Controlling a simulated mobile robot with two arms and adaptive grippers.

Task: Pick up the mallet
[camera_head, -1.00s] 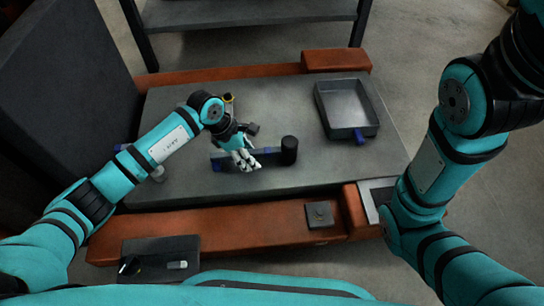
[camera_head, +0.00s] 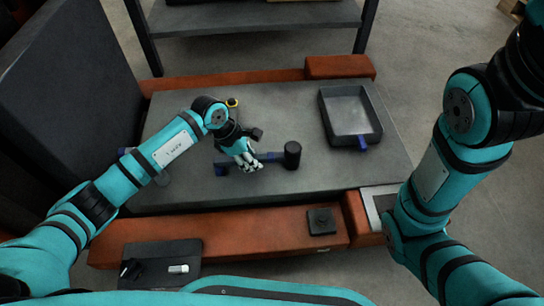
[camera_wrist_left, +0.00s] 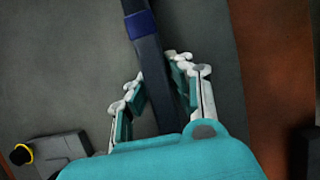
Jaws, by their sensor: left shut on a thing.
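The mallet lies across the middle of the grey bench top, with its black cylindrical head (camera_head: 292,154) at the right and its dark handle with blue bands running left. My left gripper (camera_head: 248,163) is over the handle, shut on it left of the head. In the left wrist view the handle (camera_wrist_left: 150,65) runs between the fingers of my left gripper (camera_wrist_left: 156,85), and the head is out of that view. I cannot tell whether the mallet is lifted off the bench. My right arm is at the right, but its gripper is not in view.
A grey tray (camera_head: 326,104) with a blue handle lies at the bench's right. A small black and yellow item (camera_head: 232,103) is behind my left wrist. Orange-brown beams (camera_head: 240,228) border the grey bench top (camera_head: 350,175). A black plate (camera_head: 160,262) lies in front.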

